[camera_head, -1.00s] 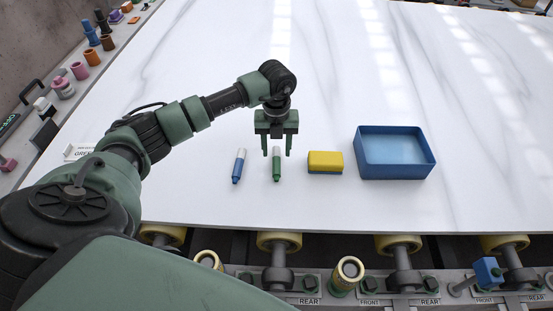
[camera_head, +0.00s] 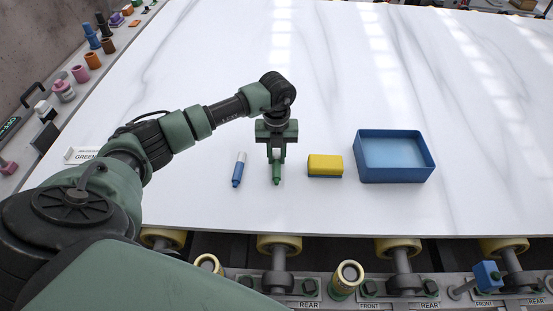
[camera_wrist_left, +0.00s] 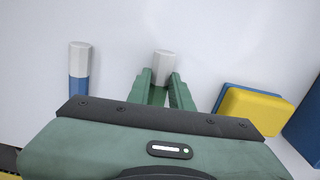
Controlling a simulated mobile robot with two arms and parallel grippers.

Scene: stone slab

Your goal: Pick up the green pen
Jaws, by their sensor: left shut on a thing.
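The green pen (camera_head: 276,175) has a white end and a green body and lies on the white stone slab (camera_head: 330,90). My left gripper (camera_head: 276,157) is over it, with its fingers shut on the pen. In the left wrist view the pen's white end (camera_wrist_left: 163,63) shows beyond the fingertips (camera_wrist_left: 159,80); much of its green body is hidden by the gripper. My right gripper is in neither view.
A blue pen (camera_head: 238,170) lies just left of the green one. A yellow and blue block (camera_head: 325,165) sits to the right, then a blue open tray (camera_head: 394,177). The slab behind is clear. Rollers (camera_head: 279,242) run along the front edge.

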